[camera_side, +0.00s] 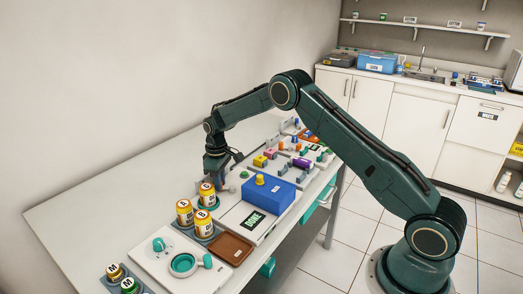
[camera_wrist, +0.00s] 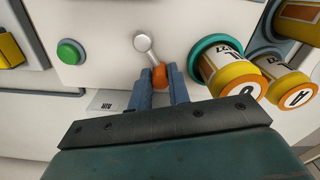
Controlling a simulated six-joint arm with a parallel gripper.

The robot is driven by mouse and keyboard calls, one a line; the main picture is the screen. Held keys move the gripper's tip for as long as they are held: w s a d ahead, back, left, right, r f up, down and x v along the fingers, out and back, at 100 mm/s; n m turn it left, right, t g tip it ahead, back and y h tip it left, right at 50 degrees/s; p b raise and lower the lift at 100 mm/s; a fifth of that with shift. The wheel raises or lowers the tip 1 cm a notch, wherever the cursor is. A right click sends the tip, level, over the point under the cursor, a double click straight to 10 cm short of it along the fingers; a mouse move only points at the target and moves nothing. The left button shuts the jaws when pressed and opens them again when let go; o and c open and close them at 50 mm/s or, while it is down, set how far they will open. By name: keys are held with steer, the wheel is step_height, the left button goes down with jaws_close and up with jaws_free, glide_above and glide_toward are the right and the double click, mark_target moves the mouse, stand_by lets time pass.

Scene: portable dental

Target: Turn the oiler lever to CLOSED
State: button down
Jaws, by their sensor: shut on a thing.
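A small lever (camera_wrist: 150,55) shows in the wrist view, with a pale round hub (camera_wrist: 141,43) on a white panel and an orange knob at its near end (camera_wrist: 160,76). My gripper (camera_wrist: 162,80) has its two blue-grey fingers on either side of the orange knob and is shut on it. In the side view my gripper (camera_side: 214,180) is low over the bench beside the jars; the lever is hidden there. A white label (camera_wrist: 108,102) near the fingers seems to read AIR. I can read no OILER or CLOSED mark.
Yellow-and-white jars (camera_wrist: 228,75) stand close right of my fingers in the wrist view. A green button (camera_wrist: 70,52) is to the left. In the side view a blue box (camera_side: 268,195) and brown tray (camera_side: 230,249) stand nearby; the bench's far left (camera_side: 110,200) is clear.

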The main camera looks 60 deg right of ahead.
steer(key=m, duration=0.2)
steer(key=d+m, duration=0.1)
steer(key=shift+w+d+m, duration=0.1)
steer(key=shift+w+m, duration=0.15)
steer(key=shift+m, duration=0.05)
steer(key=shift+w+d+m, duration=0.1)
steer(key=shift+d+m, duration=0.15)
steer(key=shift+m, duration=0.45)
steer(key=shift+d+m, duration=0.2)
steer(key=shift+m, duration=0.5)
steer(key=c, duration=1.3)
jaws_free()
steer(key=shift+r, duration=0.1)
step_height(320, 180, up, 14)
steer(key=shift+f, duration=0.1)
